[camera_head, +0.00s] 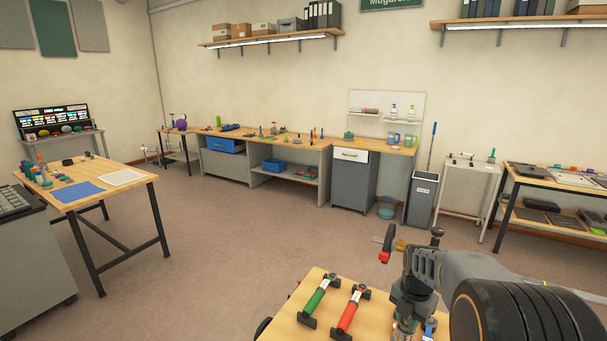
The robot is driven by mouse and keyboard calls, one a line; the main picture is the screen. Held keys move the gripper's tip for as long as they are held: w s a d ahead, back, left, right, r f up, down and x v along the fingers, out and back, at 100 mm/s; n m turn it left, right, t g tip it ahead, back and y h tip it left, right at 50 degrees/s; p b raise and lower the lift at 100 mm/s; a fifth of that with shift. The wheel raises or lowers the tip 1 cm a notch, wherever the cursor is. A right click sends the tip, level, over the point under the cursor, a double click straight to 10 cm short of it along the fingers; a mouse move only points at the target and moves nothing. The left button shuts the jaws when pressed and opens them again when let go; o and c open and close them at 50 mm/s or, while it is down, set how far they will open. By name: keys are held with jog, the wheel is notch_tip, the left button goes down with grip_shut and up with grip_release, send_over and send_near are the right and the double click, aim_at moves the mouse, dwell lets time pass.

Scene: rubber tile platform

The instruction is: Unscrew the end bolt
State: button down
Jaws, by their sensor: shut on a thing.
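My gripper (404,326) points down over the right part of the light wooden table (285,326) at the bottom of the view. It is shut on a small silvery part, mostly hidden by the gripper. I cannot tell whether this is the end bolt. A blue piece (429,325) shows just right of the gripper, mostly covered by my arm. A green bar (315,301) and a red bar (348,314), both with black end pieces, lie slanted side by side to the left of the gripper, apart from it.
A wooden table (140,182) with a blue mat is at the left. A long workbench (255,143) and a grey bin (421,199) line the back wall. The floor between is clear.

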jog(key=c, duration=0.9)
grip_release()
jog(key=shift+r, duration=0.1)
